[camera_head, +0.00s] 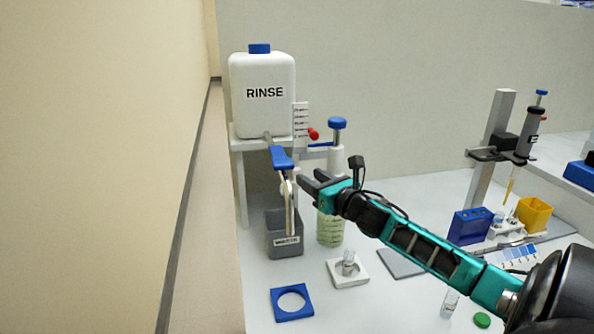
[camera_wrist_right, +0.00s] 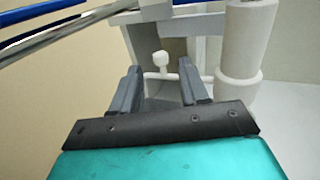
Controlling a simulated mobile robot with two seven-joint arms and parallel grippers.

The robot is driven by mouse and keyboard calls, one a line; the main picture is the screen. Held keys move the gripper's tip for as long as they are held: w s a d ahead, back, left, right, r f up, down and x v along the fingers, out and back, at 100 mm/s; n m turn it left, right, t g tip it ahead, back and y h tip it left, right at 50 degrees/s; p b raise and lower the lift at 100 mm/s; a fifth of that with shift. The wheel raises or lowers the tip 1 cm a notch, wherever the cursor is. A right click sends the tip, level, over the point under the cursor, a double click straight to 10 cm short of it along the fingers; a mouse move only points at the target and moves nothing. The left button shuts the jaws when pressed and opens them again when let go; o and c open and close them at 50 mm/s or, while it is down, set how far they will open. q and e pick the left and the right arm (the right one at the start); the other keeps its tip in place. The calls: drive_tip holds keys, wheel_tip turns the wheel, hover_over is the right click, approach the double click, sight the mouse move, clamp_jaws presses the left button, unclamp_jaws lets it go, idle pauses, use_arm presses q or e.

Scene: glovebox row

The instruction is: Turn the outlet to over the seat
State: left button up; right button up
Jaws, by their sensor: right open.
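The outlet looks to be the blue spout (camera_head: 282,158) below the RINSE bottle, with a thin tube hanging over the grey waste box (camera_head: 284,238). My left gripper is not in view.
The RINSE bottle (camera_head: 262,95) stands on a raised shelf at the back. A white column with a blue cap (camera_head: 337,124) and a bottle of greenish liquid (camera_head: 330,229) stand behind my right gripper. A blue holed square (camera_head: 292,302) lies in front. A pipette stand (camera_head: 492,145) is at right.

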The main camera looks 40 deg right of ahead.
sight(299, 171)
drive_tip(key=shift+w+d, duration=0.2)
drive_tip(key=shift+w, duration=1.5)
drive_tip(key=shift+w+d, duration=0.15)
drive_tip(key=shift+w, duration=1.5)
drive_tip(key=shift+c, duration=0.2)
clamp_jaws()
